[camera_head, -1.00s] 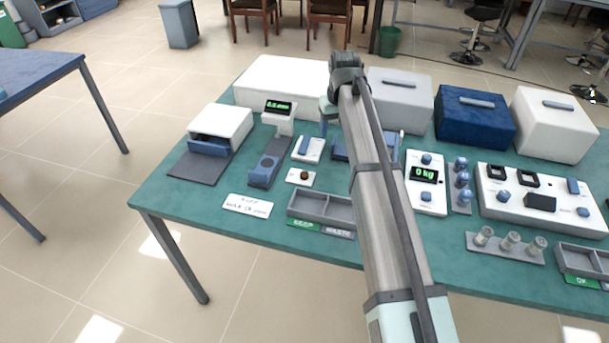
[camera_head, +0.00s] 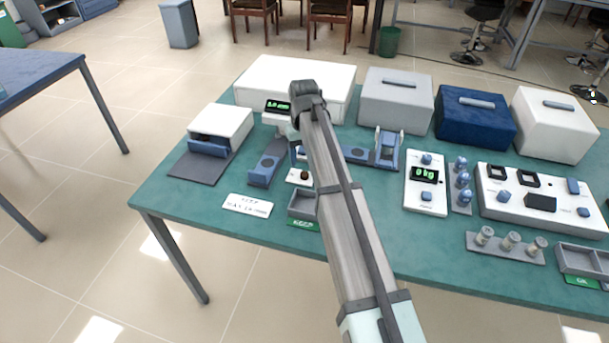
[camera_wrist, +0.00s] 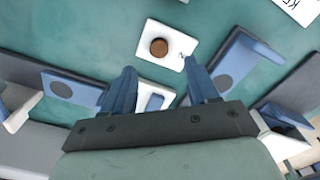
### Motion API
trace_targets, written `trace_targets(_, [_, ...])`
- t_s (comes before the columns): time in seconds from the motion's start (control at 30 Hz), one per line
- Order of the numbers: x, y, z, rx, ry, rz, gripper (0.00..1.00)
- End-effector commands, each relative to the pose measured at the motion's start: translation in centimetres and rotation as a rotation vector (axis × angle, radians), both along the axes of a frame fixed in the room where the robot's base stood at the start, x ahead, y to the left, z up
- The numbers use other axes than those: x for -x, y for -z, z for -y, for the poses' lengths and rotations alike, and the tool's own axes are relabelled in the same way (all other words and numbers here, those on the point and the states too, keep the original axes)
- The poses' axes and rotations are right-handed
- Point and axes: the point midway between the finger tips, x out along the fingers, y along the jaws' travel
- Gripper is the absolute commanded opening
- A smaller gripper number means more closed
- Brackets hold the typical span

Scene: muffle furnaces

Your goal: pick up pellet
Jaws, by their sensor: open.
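The pellet is a small brown disc on a white square pad (camera_head: 292,178), in front of the blue devices on the green bench. In the wrist view the pellet (camera_wrist: 159,47) sits near the middle of its pad (camera_wrist: 178,62), at the top centre. My gripper (camera_wrist: 159,66) is open and empty, with its two blue fingers spread apart. In that view the pellet lies just beyond the fingertips, between their lines. The head view largely hides my gripper behind my arm.
A grey divided tray (camera_head: 302,204) with a green label stands in front of the pad, partly behind my arm. A white card (camera_head: 247,205) lies at the front edge. A white furnace (camera_head: 221,127) stands at the left.

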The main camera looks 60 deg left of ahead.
Motion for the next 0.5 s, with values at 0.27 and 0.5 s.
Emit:
trace_targets(0.27, [0.0,1.6,0.1,0.001,0.000,0.000,0.59])
trace_targets(0.5, [0.0,4.6,0.3,0.002,0.000,0.000,0.59])
